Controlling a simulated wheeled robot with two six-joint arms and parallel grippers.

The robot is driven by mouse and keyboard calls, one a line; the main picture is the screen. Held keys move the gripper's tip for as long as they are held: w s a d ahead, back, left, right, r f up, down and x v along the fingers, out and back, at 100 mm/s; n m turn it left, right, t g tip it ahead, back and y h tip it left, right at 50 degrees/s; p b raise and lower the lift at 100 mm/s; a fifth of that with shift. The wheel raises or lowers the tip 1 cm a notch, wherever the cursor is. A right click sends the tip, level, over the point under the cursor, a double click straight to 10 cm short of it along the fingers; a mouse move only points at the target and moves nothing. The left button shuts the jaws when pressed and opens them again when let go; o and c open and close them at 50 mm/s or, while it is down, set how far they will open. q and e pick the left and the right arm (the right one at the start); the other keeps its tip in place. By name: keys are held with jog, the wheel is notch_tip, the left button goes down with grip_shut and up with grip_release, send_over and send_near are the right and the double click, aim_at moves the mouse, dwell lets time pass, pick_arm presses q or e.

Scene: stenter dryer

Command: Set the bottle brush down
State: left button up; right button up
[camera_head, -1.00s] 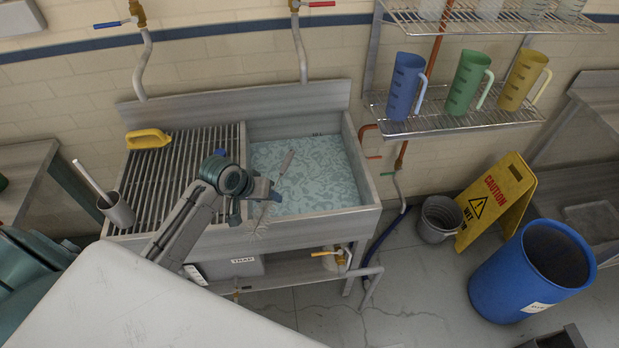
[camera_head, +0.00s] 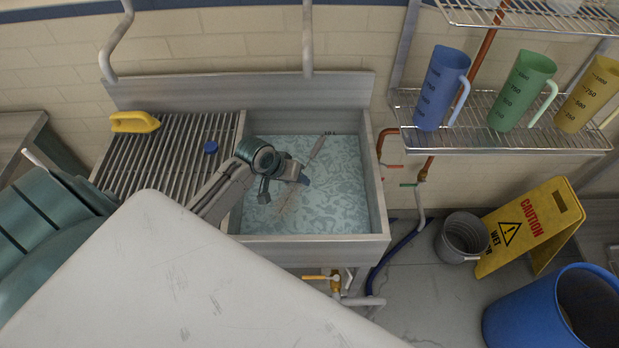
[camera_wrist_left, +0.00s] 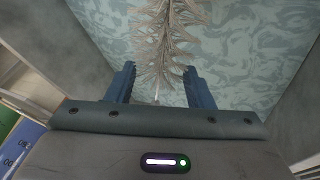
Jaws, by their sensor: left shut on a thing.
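My left gripper (camera_head: 302,178) is over the sink basin (camera_head: 378,205), shut on the bottle brush. The brush (camera_head: 318,148) lies slantwise in the head view, its thin upper part reaching up and right from the jaws. In the left wrist view the bristles (camera_wrist_left: 160,42) stand ahead of the two blue fingers (camera_wrist_left: 160,88), against the pale blue mottled water. I cannot tell whether the brush touches the water. My right gripper is not in view.
A wire shelf (camera_head: 480,138) with measuring jugs hangs right. A grey bucket (camera_head: 463,238), caution sign (camera_head: 532,225) and blue drum (camera_head: 535,312) stand below.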

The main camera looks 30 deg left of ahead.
pick_arm(q)
jog(key=f, duration=0.1)
jog(key=w+f+b, duration=0.1)
jog(key=f, duration=0.1)
notch_tip(320, 180, down, 5)
jog(key=p, duration=0.2)
send_over(305, 204)
jog(key=s+a, duration=0.1)
jog(key=s, duration=0.1)
jog(key=f, duration=0.5)
jog(key=shift+s, duration=0.2)
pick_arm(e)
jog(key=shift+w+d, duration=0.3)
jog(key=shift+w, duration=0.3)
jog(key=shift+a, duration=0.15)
pick_arm(q)
jog(key=o, duration=1.1)
jog(key=shift+a+f, duration=0.1)
jog(key=shift+c, duration=0.2)
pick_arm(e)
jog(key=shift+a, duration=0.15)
pick_arm(q)
jog(key=b+v, duration=0.1)
jog(key=v, duration=1.1)
jog(key=shift+r+b, duration=0.2)
jog(key=shift+b, duration=0.1)
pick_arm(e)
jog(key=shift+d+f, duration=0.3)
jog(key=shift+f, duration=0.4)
